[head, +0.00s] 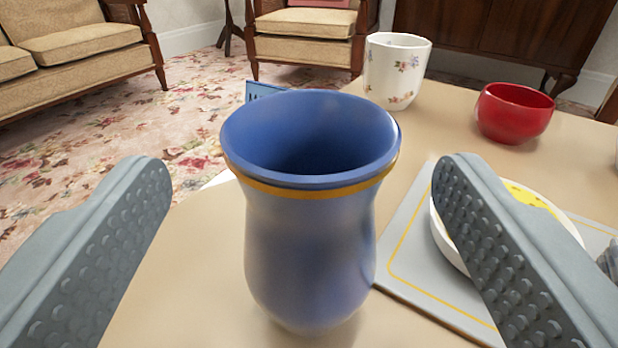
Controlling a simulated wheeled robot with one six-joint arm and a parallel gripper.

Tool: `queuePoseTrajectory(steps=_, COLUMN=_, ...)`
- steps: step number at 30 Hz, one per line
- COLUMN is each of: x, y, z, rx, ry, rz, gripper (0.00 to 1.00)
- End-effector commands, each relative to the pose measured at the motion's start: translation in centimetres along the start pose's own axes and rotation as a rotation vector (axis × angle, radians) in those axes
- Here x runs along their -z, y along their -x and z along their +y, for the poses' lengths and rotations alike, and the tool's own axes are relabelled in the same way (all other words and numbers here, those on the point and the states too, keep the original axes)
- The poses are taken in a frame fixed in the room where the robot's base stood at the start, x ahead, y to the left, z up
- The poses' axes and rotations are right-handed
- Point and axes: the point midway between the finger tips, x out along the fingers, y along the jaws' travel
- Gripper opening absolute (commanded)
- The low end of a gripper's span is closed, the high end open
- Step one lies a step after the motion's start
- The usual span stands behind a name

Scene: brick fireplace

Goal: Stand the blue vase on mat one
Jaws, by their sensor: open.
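The blue vase (310,240) stands upright on the table in the head view, with a yellow band below its rim. My gripper (305,185) is open, with one grey studded finger on each side of the vase and a gap on both sides. Behind the vase, a blue sign (264,90) with white lettering is mostly hidden; only its start, like an "M", shows. A white edge (218,179) shows at the vase's left, mostly hidden behind it. I cannot tell whether it is mat one.
A grey mat (400,267) with a yellow line lies at the right, bearing a white bowl (449,246) with yellow inside, partly behind my right finger. A flowered white cup (395,75) and a red bowl (513,115) stand farther back. The tabletop (190,255) is bare at the vase's left.

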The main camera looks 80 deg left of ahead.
Motion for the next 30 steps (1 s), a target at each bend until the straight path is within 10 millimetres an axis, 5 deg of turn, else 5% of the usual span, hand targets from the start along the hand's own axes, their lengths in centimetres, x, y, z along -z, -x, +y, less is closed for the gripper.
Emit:
queuePoseTrajectory(steps=8, x=0.0, y=-1.2, z=0.1, rx=0.0, ry=0.0, rz=0.0, gripper=0.79)
queuePoseTrajectory(steps=18, x=-0.2, y=-5.2, z=0.3, rx=0.001, ry=0.0, rz=0.0, gripper=0.79)
queuePoseTrajectory(steps=26, x=-0.2, y=-5.7, z=0.3, rx=0.0, ry=0.0, rz=0.0, gripper=0.79)
queuePoseTrajectory(steps=30, x=-0.2, y=-5.7, z=0.3, rx=0.0, ry=0.0, rz=0.0, gripper=0.57)
